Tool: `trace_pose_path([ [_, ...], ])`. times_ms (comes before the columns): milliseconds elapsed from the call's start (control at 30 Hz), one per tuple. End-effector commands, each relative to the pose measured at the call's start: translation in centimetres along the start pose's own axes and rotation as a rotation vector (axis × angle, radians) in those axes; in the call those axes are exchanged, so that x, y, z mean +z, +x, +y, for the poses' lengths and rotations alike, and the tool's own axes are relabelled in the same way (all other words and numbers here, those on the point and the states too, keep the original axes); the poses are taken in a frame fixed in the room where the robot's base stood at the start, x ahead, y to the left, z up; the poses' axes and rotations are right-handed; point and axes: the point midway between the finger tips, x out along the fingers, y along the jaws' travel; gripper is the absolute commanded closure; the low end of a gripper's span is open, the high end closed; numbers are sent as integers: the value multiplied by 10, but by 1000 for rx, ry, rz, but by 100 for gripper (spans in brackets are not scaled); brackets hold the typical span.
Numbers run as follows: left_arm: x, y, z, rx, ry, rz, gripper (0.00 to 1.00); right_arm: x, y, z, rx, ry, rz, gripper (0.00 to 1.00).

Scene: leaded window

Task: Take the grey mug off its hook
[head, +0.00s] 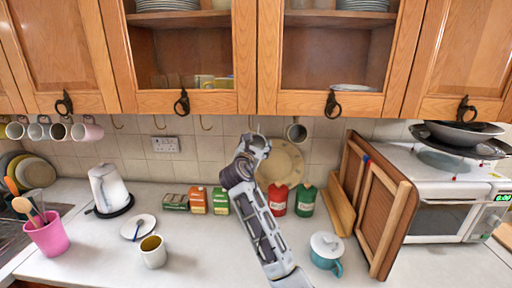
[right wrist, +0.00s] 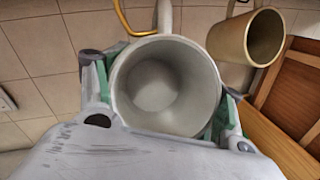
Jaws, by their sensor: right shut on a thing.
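My right gripper (head: 254,142) is raised in front of the tiled wall, just below the hooks under the cupboards. In the right wrist view its fingers (right wrist: 165,95) are closed on both sides of a pale grey mug (right wrist: 165,90), whose open mouth faces the camera. The mug's handle (right wrist: 165,16) points up and runs out of the picture. A yellow hook (right wrist: 123,18) passes close to the handle; I cannot tell whether they touch. In the head view the held mug is hidden behind my gripper. My left gripper is not in view.
Another mug (head: 297,132) hangs just right of my gripper; it shows beige in the right wrist view (right wrist: 264,36). Several mugs hang at the left (head: 86,130).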

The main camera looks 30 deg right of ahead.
Motion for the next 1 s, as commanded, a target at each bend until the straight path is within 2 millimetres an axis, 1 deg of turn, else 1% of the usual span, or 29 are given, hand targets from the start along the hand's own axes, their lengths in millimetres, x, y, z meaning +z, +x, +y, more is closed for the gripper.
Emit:
trace_pose_path([
  [167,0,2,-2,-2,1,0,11,1,2,-7,-4,1,1,98],
  [1000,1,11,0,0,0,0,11,9,8,-31,-7,0,3,98],
])
